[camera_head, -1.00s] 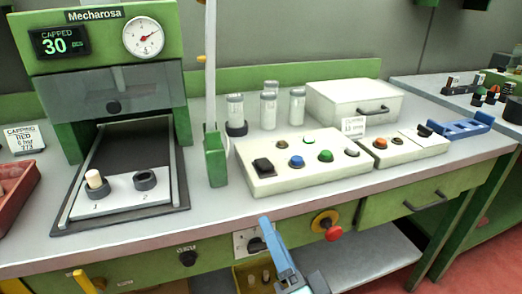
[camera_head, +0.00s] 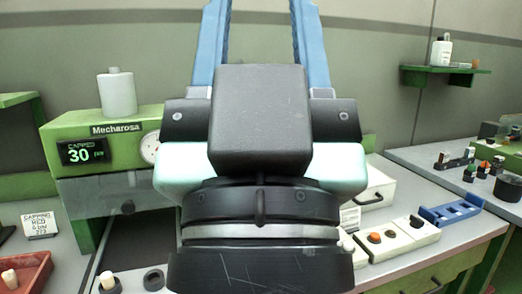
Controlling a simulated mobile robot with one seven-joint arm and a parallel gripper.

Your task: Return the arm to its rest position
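My gripper (camera_head: 254,25) fills the middle of the head view, close to the camera, with its blue fingers pointing up. The fingers stand wide apart with nothing between them; their tips run past the top edge. My wrist and gripper body hide the middle of the bench, including most of the button panel.
Behind on the left stands the green Mecharosa machine (camera_head: 95,130) with a white cylinder (camera_head: 117,93) on top. A red tray (camera_head: 25,275) with corks is at lower left. On the right are a white case (camera_head: 378,190), a control box (camera_head: 395,240) and a blue rack (camera_head: 452,212).

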